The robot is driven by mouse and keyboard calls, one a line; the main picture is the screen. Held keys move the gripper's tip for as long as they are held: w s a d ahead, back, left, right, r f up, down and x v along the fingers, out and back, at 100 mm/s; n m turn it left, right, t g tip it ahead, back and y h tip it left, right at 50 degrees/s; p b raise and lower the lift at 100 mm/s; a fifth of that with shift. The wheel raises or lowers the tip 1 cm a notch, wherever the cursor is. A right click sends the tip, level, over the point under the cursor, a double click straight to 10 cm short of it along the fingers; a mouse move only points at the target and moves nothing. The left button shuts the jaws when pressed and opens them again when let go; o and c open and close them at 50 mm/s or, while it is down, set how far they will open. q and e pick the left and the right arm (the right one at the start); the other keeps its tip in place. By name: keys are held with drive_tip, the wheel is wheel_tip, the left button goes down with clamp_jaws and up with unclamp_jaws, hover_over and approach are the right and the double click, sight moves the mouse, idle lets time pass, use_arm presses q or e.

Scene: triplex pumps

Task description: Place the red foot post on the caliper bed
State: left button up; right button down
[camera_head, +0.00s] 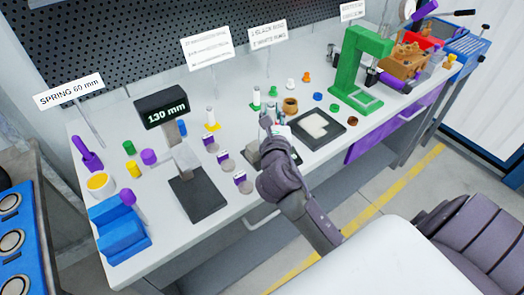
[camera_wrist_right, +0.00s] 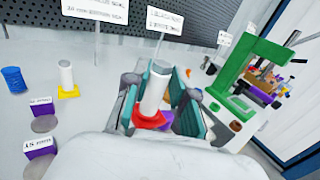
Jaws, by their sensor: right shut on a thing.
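The red foot post (camera_wrist_right: 153,92) is a white cylinder on a red base. In the right wrist view it stands between the two teal-lined fingers of my right gripper (camera_wrist_right: 162,100), which is shut on it. In the head view my right gripper (camera_head: 269,127) is over the middle of the bench, and the post is mostly hidden there. The caliper bed appears to be the dark plate (camera_head: 205,203) with a grey jaw block (camera_head: 186,160), left of my right gripper, below the 130 mm display (camera_head: 162,108). No post stands on it. My left gripper is not in view.
A yellow-footed post (camera_head: 212,116) and several purple tags on discs (camera_head: 225,160) stand between caliper and gripper. A dark tray (camera_head: 318,129) with a pale insert is right of the gripper. A green press frame (camera_head: 358,65) stands farther right. Blue blocks (camera_head: 120,230) sit at the left end.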

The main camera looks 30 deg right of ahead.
drive_tip(key=f, duration=0.3)
drive_tip(key=f+b, duration=0.1)
drive_tip(key=shift+w+d+f, duration=0.15)
drive_tip(key=shift+d+f, duration=0.15)
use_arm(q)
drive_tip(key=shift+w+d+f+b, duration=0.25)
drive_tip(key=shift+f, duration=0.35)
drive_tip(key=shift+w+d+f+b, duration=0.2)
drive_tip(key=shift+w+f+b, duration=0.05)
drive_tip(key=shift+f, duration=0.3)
use_arm(e)
drive_tip(key=shift+a+f, duration=0.15)
drive_tip(key=shift+f, duration=1.7)
drive_tip(key=shift+f, duration=0.1)
drive_tip(key=c, duration=1.1)
unclamp_jaws()
drive_tip(key=shift+f, duration=0.1)
drive_tip(key=shift+c, duration=0.2)
drive_tip(key=shift+o, duration=0.9)
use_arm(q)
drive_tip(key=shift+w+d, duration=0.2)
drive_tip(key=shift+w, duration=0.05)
